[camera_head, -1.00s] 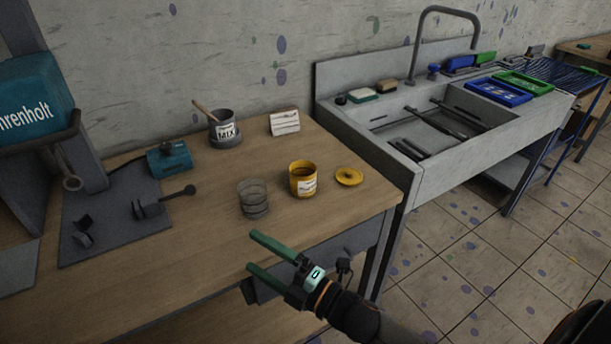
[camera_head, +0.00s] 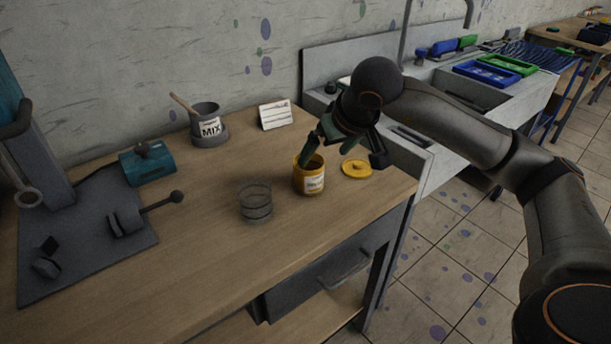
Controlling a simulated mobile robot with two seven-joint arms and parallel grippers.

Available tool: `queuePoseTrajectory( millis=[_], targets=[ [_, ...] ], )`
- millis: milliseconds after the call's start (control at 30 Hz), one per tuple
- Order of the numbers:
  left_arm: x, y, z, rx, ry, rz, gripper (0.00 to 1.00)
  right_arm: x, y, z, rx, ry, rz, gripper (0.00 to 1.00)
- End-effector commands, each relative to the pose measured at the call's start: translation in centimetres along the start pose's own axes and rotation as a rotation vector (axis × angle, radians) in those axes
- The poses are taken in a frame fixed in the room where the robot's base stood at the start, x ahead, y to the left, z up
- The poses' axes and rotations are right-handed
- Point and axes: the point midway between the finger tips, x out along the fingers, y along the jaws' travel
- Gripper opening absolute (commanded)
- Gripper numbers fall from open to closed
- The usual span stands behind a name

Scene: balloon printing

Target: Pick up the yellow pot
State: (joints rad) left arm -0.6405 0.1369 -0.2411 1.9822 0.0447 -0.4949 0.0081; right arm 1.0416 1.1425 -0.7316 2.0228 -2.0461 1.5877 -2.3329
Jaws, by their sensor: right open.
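The yellow pot (camera_head: 311,182) stands upright on the wooden table near its right end. It is open at the top, with a white label on its side. Its yellow lid (camera_head: 357,168) lies flat on the table just right of it. My right gripper (camera_head: 338,146) is above and behind the pot, reaching in from the right, jaws open. One green finger comes down close to the pot's rim; whether it touches cannot be told. The rest of the jaws is partly hidden by the wrist. My left gripper is not in view.
A grey MIX pot (camera_head: 209,126) with a stick, a white card (camera_head: 275,115) and a teal device (camera_head: 147,163) stand further back. The sink (camera_head: 428,165) is to the right. The table front is clear.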

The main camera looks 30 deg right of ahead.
Motion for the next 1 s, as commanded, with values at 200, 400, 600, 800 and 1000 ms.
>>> queuePoseTrajectory(
  millis=[200,400,600,800,1000],
  targets=[
    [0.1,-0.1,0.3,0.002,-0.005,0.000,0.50,3.7,0.3,0.0,-0.008,-0.002,0.011,1.00],
    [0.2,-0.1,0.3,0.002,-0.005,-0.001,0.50,6.4,0.3,0.0,-0.006,0.000,0.010,1.00],
    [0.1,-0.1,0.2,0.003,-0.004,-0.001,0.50,8.0,0.1,0.0,-0.007,-0.001,0.008,1.00],
    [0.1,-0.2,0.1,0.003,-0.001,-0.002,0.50,11.0,0.0,0.1,-0.004,-0.001,0.008,1.00],
    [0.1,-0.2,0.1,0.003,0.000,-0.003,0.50,12.2,0.0,0.1,-0.005,0.001,0.009,1.00]
  ],
)
